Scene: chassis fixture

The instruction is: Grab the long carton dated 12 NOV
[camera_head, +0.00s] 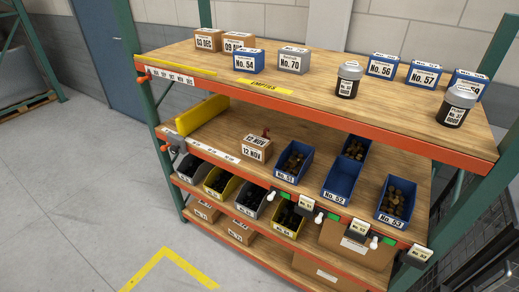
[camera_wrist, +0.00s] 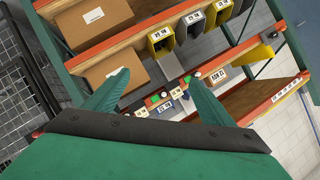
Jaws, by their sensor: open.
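The brown carton dated 12 NOV (camera_head: 256,147) sits on the middle wooden shelf in the head view, left of the blue bins. Its date shows on its top and front labels. A small red item shows just behind it. My gripper (camera_wrist: 160,82) is open and empty in the wrist view, its two teal fingers spread apart in front of the rack. My gripper does not show in the head view.
Two other dated cartons (camera_head: 221,42) stand on the top shelf, which overhangs the middle shelf. A yellow panel (camera_head: 202,114) stands left of the 12 NOV carton, and blue bin No. 51 (camera_head: 293,160) is to its right. An orange beam (camera_head: 230,170) edges the middle shelf.

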